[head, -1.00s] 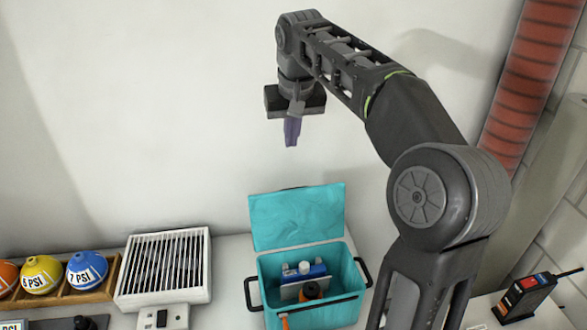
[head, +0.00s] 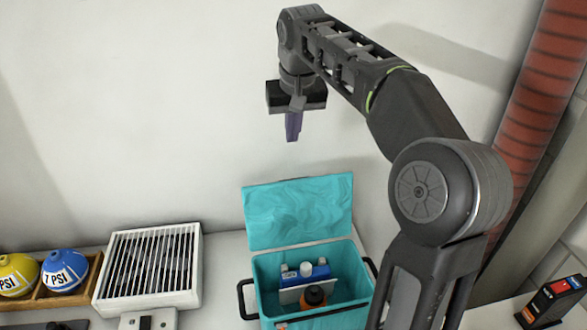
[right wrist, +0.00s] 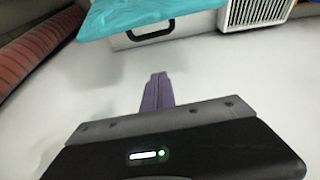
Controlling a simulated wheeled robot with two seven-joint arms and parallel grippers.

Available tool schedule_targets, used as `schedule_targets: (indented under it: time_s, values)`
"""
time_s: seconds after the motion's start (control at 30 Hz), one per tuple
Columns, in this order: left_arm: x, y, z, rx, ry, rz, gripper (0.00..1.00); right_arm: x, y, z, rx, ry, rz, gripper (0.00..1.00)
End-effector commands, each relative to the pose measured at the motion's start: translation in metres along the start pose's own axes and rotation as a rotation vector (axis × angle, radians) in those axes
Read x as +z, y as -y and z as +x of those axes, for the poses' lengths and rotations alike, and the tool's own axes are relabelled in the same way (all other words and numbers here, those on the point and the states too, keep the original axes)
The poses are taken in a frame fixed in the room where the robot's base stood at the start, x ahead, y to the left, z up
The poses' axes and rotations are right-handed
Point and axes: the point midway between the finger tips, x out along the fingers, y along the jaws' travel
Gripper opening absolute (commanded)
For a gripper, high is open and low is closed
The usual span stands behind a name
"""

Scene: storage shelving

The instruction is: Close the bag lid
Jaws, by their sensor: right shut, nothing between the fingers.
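The teal bag (head: 325,318) stands on the table with its lid (head: 298,213) raised behind it, leaning toward the wall. Inside lie a blue and white item (head: 306,272) and an orange-topped black bottle (head: 314,296). My right gripper (head: 293,138) is shut and empty, pointing down, above and behind the lid and apart from it. In the right wrist view its purple fingers (right wrist: 157,78) are together, with the teal lid (right wrist: 140,15) at the top. My left gripper is not in view.
A white slatted vent box (head: 150,265) stands left of the bag. Blue and yellow PSI balls (head: 65,270) sit in a wooden rack at far left. A black and red device (head: 550,303) is at right. A red ribbed pipe (head: 540,95) runs along the right wall.

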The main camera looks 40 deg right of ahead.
Motion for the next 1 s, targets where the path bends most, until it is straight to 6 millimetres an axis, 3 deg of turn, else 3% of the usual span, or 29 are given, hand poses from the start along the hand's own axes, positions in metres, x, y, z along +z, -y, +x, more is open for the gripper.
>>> schedule_targets:
  time_s: [0.27,0.7,1.0]
  values:
    - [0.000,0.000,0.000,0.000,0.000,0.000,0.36,0.001,-0.001,0.022,0.002,0.005,0.001,0.00]
    - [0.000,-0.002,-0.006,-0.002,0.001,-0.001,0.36,0.003,-0.001,0.101,0.001,0.003,0.001,0.00]
    - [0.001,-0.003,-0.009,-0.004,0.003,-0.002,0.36,0.036,0.000,0.087,-0.001,0.000,0.000,0.00]
